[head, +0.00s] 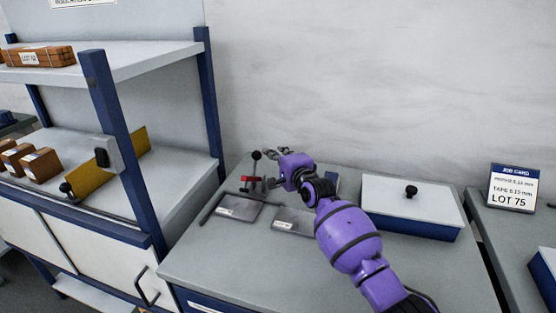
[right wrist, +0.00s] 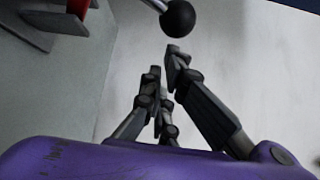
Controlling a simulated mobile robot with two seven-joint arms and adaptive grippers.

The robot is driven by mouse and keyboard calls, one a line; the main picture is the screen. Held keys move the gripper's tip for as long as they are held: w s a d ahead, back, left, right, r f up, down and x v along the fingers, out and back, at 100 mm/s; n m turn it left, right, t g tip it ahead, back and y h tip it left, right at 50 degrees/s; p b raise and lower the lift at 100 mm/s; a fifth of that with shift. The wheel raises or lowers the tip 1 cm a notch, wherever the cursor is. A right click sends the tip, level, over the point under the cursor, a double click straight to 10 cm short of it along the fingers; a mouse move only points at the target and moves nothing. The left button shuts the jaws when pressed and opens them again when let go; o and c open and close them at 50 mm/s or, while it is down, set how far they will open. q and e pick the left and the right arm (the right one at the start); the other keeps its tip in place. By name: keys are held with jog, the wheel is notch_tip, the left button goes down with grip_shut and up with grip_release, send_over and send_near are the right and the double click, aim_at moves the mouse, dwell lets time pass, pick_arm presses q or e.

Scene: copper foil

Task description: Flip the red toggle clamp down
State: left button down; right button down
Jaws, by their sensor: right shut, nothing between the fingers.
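The red toggle clamp (head: 249,179) stands on the grey bench, at the rear left of its top. Its lever stands upright and ends in a black ball knob (head: 256,155). My purple right arm reaches across the bench, and its right gripper (head: 270,152) is beside the knob, a little to its right. In the right wrist view the right gripper (right wrist: 164,62) is shut and empty, with the black ball knob (right wrist: 178,18) just beyond the fingertips. Red and dark clamp parts (right wrist: 68,15) show at the top left there. My left gripper is out of view.
Flat grey plates with labels (head: 237,207) lie in front of the clamp. A blue box with a white lid (head: 413,203) stands right of my arm. A shelf unit with a blue post (head: 125,150) borders the bench at left. The front of the bench is clear.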

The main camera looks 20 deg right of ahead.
jog(key=s+a+n+t, duration=0.2)
jog(key=s+a, duration=0.2)
jog(key=s, duration=0.1)
jog(key=shift+s+f+n+y, duration=0.15)
jog(key=shift+s+n+y, duration=0.15)
jog(key=shift+s+y, duration=0.1)
dwell(0.5)
notch_tip(320, 180, up, 10)
dwell(0.7)
